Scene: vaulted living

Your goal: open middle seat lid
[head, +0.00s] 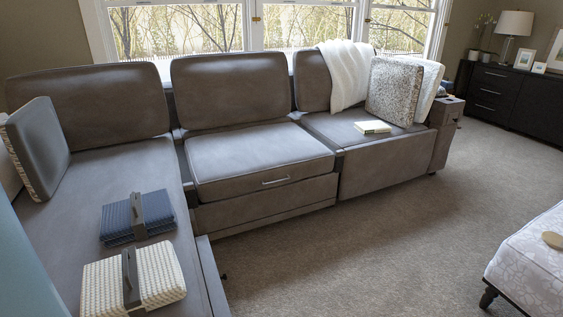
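The middle seat lid (250,152) is a brown-grey padded seat in the middle of the sectional sofa in the head view. It lies flat, or nearly so, on the seat base (265,208) and looks shut. A thin pale bar handle (275,181) is on its front edge, right of the middle. Nothing lies on the lid. The middle backrest cushion (230,90) stands upright behind it. Neither of my grippers shows in the head view, so no contact with the lid or handle can be seen.
On the left seat lie a folded navy blanket (118,220) and a cream patterned one (160,270). A book (373,127) lies on the right seat beside a patterned pillow (394,90). A white ottoman (535,262) stands at right. The carpet (380,240) before the sofa is clear.

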